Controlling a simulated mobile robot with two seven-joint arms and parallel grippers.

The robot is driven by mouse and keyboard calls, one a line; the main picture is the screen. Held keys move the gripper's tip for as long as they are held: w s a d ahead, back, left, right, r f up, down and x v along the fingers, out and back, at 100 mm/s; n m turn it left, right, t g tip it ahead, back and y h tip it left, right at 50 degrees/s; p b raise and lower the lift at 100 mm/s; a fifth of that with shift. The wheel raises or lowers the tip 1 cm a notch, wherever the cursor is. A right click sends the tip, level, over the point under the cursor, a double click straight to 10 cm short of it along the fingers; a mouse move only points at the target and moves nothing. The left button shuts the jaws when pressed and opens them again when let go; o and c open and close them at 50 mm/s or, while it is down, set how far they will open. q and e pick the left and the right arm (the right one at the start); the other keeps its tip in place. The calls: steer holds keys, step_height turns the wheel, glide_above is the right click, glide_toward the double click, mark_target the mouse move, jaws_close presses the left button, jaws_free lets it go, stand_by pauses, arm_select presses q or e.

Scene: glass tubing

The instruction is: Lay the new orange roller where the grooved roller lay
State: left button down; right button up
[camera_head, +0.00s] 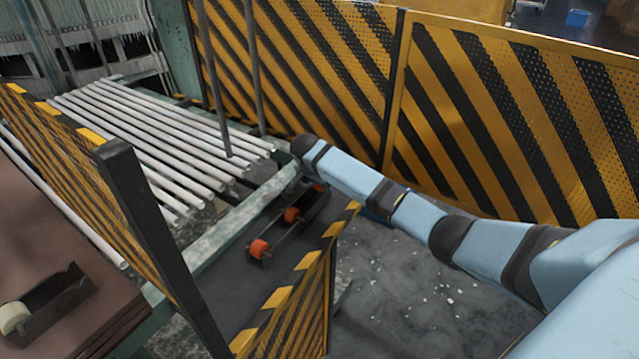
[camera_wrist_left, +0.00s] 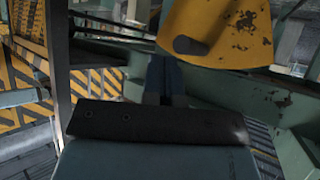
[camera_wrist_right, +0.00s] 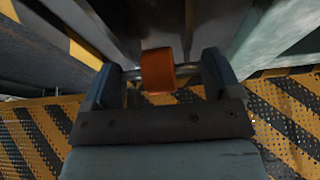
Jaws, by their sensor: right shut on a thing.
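An orange roller (camera_wrist_right: 158,72) sits between the two fingers of my right gripper (camera_wrist_right: 160,78) in the right wrist view. The fingers are shut on its ends, well apart. In the head view my right arm reaches in from the right to the bed's far corner; its gripper is hard to make out there. Orange rollers show along the dark strip: a near one (camera_head: 259,249), a middle one (camera_head: 291,215) and a far one (camera_head: 319,187). I cannot tell which of them is held. My left gripper (camera_wrist_left: 161,82) shows only in its wrist view, fingers together. I cannot identify the grooved roller.
A cream roller (camera_head: 14,318) sits in a dark holder on the brown table at left. White tubes (camera_head: 150,135) lie beside the dark strip. Striped guards (camera_head: 300,290) and a dark post (camera_head: 150,230) stand close by. A yellow part (camera_wrist_left: 215,35) is near my left gripper.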

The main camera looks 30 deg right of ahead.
steer(key=shift+f, duration=0.35)
steer(key=shift+f, duration=0.1)
steer(key=shift+f, duration=0.25)
steer(key=o, duration=0.8)
steer(key=shift+c, duration=0.2)
steer(key=shift+r, duration=0.25)
steer(key=v, duration=1.2)
steer(key=shift+r, duration=0.15)
